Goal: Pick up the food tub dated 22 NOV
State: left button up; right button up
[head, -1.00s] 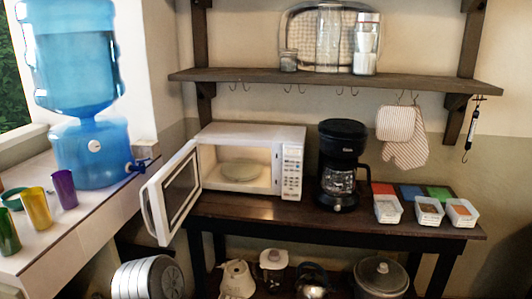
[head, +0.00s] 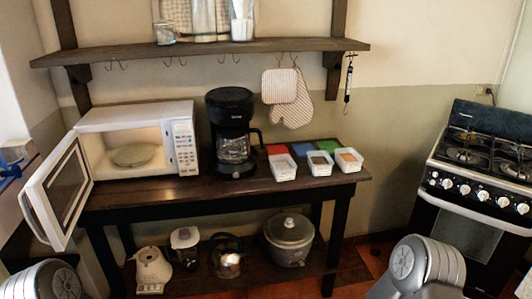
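Three small white food tubs stand in a row near the right end of the dark wooden table (head: 210,194): a left tub (head: 283,172), a middle tub (head: 320,169) and a right tub (head: 349,166). Each has a pale label area on its front, but the writing is too small to read, so I cannot tell which says 22 NOV. The middle and right tubs show brown or orange contents; the left one looks pale. Both my grippers are out of view; only grey parts of my arms show at the bottom edge.
A shelf (head: 200,52) hangs above. A stove (head: 470,200) stands right.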

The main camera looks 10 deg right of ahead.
aim_at(320, 163)
jog(key=i+z, duration=0.2)
jog(key=z, duration=1.1)
jog(key=i+j+z, duration=0.25)
jog(key=j+z, duration=0.2)
jog(key=j, duration=0.25)
jog(key=i+j+z, duration=0.1)
jog(key=j+z, duration=0.4)
jog(key=j, duration=0.25)
jog(key=i+j, duration=0.1)
jog(key=j, duration=0.7)
jog(key=i, duration=0.05)
